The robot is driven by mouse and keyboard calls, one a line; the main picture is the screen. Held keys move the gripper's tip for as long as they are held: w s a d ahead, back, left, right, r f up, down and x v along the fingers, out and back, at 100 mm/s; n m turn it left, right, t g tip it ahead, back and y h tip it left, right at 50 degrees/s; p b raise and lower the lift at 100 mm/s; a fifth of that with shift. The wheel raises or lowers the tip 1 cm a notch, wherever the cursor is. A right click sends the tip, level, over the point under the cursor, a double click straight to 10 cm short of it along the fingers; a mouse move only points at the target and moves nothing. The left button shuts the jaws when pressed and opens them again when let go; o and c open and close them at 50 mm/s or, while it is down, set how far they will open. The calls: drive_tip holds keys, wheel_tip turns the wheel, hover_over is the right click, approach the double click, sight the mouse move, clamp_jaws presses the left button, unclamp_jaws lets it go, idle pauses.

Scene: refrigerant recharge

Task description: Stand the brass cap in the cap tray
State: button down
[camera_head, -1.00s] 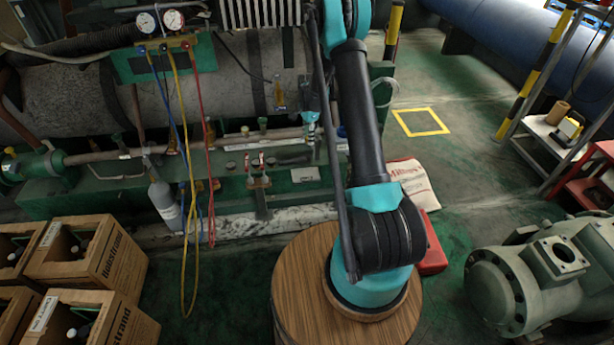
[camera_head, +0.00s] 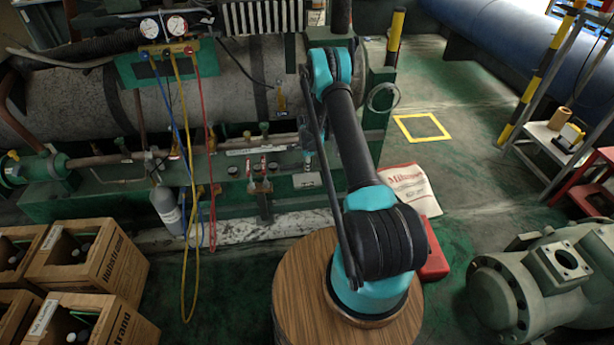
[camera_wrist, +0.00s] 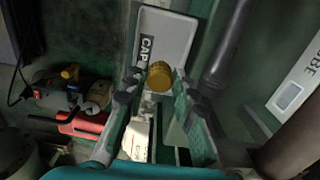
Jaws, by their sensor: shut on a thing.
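The brass cap (camera_wrist: 159,76) shows in the wrist view as a yellow-gold round piece between the fingertips. My gripper (camera_wrist: 159,83) is shut on it, with a finger on each side. The light grey cap tray (camera_wrist: 168,30), with dark letters beginning "CAP", lies beyond the cap in the picture. The cap overlaps the tray's near part, and I cannot tell the height between them. In the head view my arm hides the gripper and cap.
In the wrist view a dark pipe (camera_wrist: 228,45) runs right of the tray, and a white label plate (camera_wrist: 297,85) is farther right. A red object (camera_wrist: 80,124) and tools lie at left. In the head view, hoses (camera_head: 190,200) hang left of my arm.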

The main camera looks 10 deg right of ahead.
sight(307, 180)
drive_tip(key=shift+f, duration=2.7)
drive_tip(key=shift+f, duration=0.15)
drive_tip(key=c, duration=1.2)
unclamp_jaws()
